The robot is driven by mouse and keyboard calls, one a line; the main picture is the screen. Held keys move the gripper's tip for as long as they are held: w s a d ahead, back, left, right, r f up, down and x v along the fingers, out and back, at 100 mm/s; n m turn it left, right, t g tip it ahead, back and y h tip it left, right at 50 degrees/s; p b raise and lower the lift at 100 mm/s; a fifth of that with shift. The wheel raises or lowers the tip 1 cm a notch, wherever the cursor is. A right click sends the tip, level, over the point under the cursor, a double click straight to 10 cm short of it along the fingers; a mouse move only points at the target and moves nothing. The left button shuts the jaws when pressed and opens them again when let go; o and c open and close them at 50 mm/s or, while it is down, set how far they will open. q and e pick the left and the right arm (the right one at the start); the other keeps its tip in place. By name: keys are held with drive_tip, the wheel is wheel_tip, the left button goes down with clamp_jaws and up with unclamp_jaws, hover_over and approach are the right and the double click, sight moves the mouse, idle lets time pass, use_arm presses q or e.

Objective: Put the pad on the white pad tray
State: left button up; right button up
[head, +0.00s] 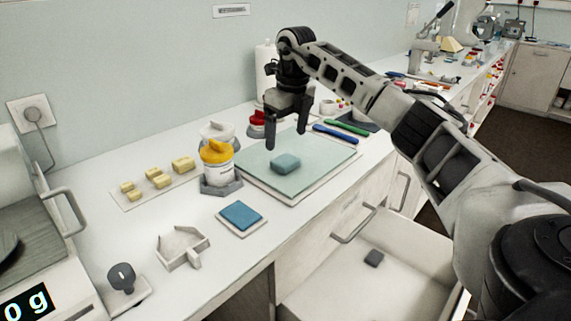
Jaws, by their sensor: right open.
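A flat blue square pad (240,214) lies on a small white tray (229,229) near the counter's front edge. A thicker teal block (286,163), also pad-like, lies on a pale green glass slab (325,159) farther back. I cannot tell from the picture which of the two is called the pad. My right gripper (286,140) is open and empty, pointing down, with its fingers apart just above and behind the teal block. My left gripper is not in view.
A yellow-lidded jar (215,165) stands left of the slab. Blue and green tools (346,127) lie behind it. Several yellow blocks sit on a board (128,203). A white scoop-shaped holder (183,246) is at front. An open drawer (330,285) juts out below the counter.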

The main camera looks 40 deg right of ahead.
sight(285, 159)
drive_tip(key=shift+w+d+f+p, duration=0.1)
drive_tip(key=shift+w+f, duration=0.05)
drive_tip(key=shift+f, duration=1)
drive_tip(key=shift+w+d+f+p, duration=0.1)
drive_tip(key=shift+w+f, duration=0.1)
drive_tip(key=shift+f, duration=0.95)
drive_tip(key=shift+w+d+f+p, duration=0.1)
drive_tip(key=shift+w+f, duration=0.05)
drive_tip(key=shift+f, duration=1)
drive_tip(key=c, duration=1.2)
drive_tip(key=shift+o, duration=0.2)
drive_tip(key=shift+r, duration=0.1)
drive_tip(key=shift+r, duration=0.4)
wheel_tip(285, 159, up, 2)
drive_tip(key=shift+r+b, duration=0.25)
drive_tip(key=shift+b, duration=0.05)
drive_tip(key=s+a+r+b, duration=0.1)
drive_tip(key=s+a+r, duration=0.8)
drive_tip(key=s, duration=0.2)
drive_tip(key=shift+r, duration=0.3)
